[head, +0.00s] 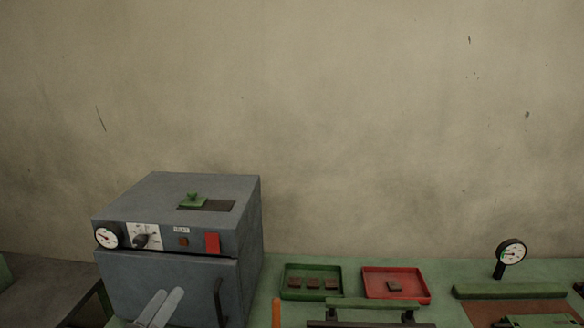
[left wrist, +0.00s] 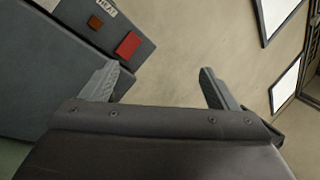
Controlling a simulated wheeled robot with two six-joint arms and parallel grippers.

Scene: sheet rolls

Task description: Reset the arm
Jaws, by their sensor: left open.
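My left gripper (head: 163,306) shows at the bottom of the head view, in front of the grey oven-like box, with both grey fingers pointing up. In the left wrist view the fingers of the left gripper (left wrist: 160,82) stand wide apart with nothing between them. The grey box (head: 170,282) has a dial, a knob, a red square and a dark door handle on its front. Part of the box (left wrist: 60,60) also shows in the left wrist view, behind the left finger. My right gripper is in neither view.
A green tray (head: 312,267) with several small brown pieces and a red tray (head: 397,270) with one piece sit on the green bench (head: 440,268). A round gauge (head: 511,251) stands at right. An orange upright piece (head: 276,312) is near the bottom. The wall behind is bare.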

